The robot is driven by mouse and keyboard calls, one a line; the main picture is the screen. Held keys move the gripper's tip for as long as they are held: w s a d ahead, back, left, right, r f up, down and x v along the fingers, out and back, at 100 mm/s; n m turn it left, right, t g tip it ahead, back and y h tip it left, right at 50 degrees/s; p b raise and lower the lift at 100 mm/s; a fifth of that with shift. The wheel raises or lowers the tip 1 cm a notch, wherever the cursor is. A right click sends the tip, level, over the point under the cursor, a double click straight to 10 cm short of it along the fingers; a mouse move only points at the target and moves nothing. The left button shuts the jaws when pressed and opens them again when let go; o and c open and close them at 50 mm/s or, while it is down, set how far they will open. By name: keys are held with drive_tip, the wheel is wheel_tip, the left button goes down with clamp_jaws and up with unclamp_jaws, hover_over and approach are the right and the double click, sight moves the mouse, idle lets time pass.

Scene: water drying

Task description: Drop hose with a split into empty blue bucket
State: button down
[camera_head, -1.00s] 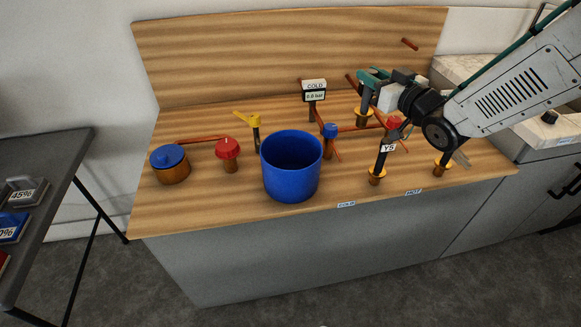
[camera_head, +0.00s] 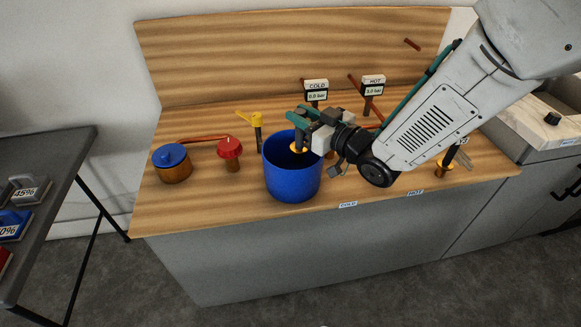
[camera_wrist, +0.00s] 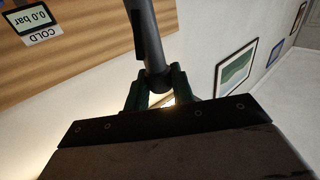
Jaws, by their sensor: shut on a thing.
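The blue bucket (camera_head: 292,182) stands near the front edge of the wooden counter. My gripper (camera_head: 302,118) is above it, with its teal fingers shut on a dark hose (camera_head: 302,140). The hose hangs down, and its orange end ring (camera_head: 298,148) shows at the bucket's mouth against the inner wall. The wrist view shows the grey hose (camera_wrist: 146,35) between the fingertips (camera_wrist: 156,88), with a darker mark along one side; I cannot tell whether that is the split. The bucket's bottom is hidden.
A yellow-handled valve (camera_head: 257,125), a red-capped fitting (camera_head: 230,150) and a blue-lidded pot (camera_head: 172,162) stand left of the bucket. COLD (camera_head: 316,90) and HOT (camera_head: 373,88) gauges stand behind. Another orange-ended hose (camera_head: 443,168) stands at right, partly hidden by my arm.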

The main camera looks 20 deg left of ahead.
drive_tip(key=shift+f, duration=0.6)
drive_tip(key=c, duration=1.1)
unclamp_jaws()
drive_tip(key=v, duration=0.7)
drive_tip(key=shift+d, duration=0.4)
drive_tip(key=shift+s, duration=0.1)
